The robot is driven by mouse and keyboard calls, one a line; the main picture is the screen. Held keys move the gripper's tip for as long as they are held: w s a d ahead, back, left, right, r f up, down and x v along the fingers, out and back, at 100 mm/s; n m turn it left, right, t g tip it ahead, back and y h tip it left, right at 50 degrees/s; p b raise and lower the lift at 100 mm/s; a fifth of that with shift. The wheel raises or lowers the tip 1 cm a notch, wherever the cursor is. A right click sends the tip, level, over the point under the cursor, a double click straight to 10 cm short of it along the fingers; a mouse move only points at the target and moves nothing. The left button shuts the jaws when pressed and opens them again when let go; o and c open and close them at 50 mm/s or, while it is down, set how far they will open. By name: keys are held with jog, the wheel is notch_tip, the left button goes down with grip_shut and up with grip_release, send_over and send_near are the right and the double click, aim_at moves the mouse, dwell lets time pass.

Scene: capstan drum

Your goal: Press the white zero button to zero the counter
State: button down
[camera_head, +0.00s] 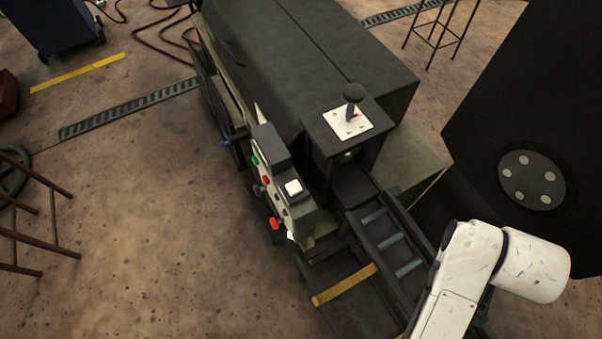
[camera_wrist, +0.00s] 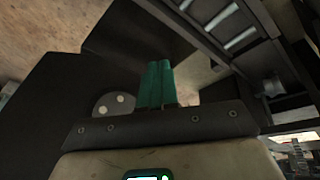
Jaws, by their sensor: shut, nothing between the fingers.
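No counter reading can be made out. My gripper (camera_wrist: 157,66) shows in the wrist view with its two green fingers shut together and nothing between them. My white arm is at the lower right of the head view, right of the control box and apart from it. The button cannot be made out in the wrist view.
Green (camera_head: 254,161) and red (camera_head: 274,223) buttons and a dark knob are on the control box face. A joystick (camera_head: 353,97) stands on a white plate behind it. A roller track (camera_head: 392,244) lies between box and arm. Open floor is to the left.

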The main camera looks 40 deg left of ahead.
jog(key=w+a+r+n+g, duration=0.1)
jog(key=w+a+r+n, duration=0.15)
jog(key=a, duration=0.95)
notch_tip(320, 180, up, 7)
jog(key=n+g, duration=0.3)
jog(key=n, duration=0.3)
send_over(295, 186)
jog(key=shift+s+f+y, duration=0.1)
jog(key=shift+f+y, duration=0.1)
jog(key=shift+y, duration=0.1)
notch_tip(295, 186, down, 14)
jog(key=b, duration=0.3)
